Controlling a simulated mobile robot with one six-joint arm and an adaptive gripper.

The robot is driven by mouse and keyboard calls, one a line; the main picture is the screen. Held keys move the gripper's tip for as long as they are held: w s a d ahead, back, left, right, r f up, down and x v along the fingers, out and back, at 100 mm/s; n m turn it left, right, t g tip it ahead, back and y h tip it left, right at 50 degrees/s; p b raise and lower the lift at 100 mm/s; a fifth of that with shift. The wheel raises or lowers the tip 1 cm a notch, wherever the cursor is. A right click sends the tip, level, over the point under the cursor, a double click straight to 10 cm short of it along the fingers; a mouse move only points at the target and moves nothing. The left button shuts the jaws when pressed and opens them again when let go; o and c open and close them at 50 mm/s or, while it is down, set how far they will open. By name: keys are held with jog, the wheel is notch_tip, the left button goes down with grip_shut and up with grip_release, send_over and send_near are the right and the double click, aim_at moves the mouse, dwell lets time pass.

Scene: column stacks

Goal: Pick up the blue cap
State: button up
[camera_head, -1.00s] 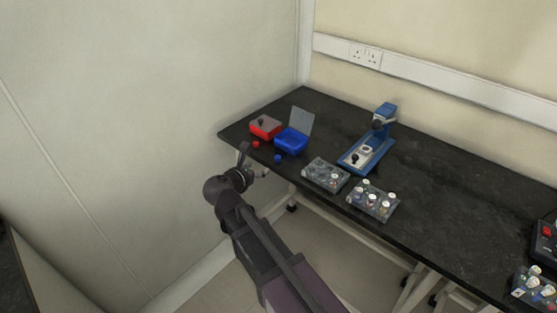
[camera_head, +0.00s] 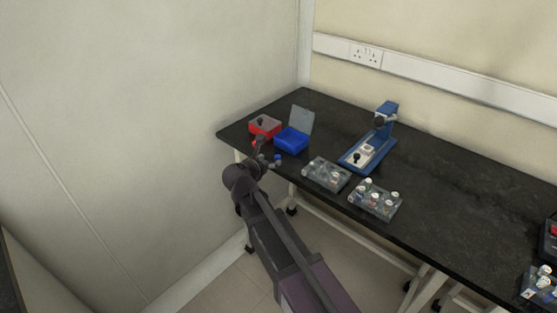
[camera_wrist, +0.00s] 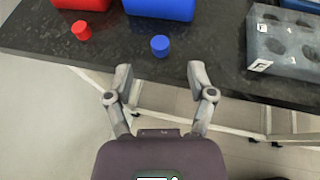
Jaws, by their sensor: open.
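The small blue cap (camera_wrist: 160,45) sits on the black bench top near its front edge, in front of the blue box (camera_wrist: 160,8). In the head view the blue cap (camera_head: 278,158) shows beside the end of my arm. My gripper (camera_wrist: 159,80) is open and empty. In the wrist view its two fingers are apart, one on each side of the cap's line, with the cap ahead of the fingertips and not between them. In the head view my gripper (camera_head: 267,160) is at the bench's front edge, and its fingers are small and partly unclear.
A red cap (camera_wrist: 81,31) lies left of the blue cap, before the red box (camera_head: 265,126). The open blue box (camera_head: 292,140) has a raised clear lid. A grey rack (camera_wrist: 286,45) stands to the right. A blue-framed device (camera_head: 368,150) stands further right. A wall is at left.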

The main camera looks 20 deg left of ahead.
aim_at(276, 157)
jog(key=shift+f+b+x, duration=0.2)
jog(key=shift+b+x, duration=0.75)
jog(key=shift+x, duration=0.9)
jog(key=shift+w+f, duration=0.2)
jog(key=shift+w, duration=0.4)
jog(key=c, duration=0.8)
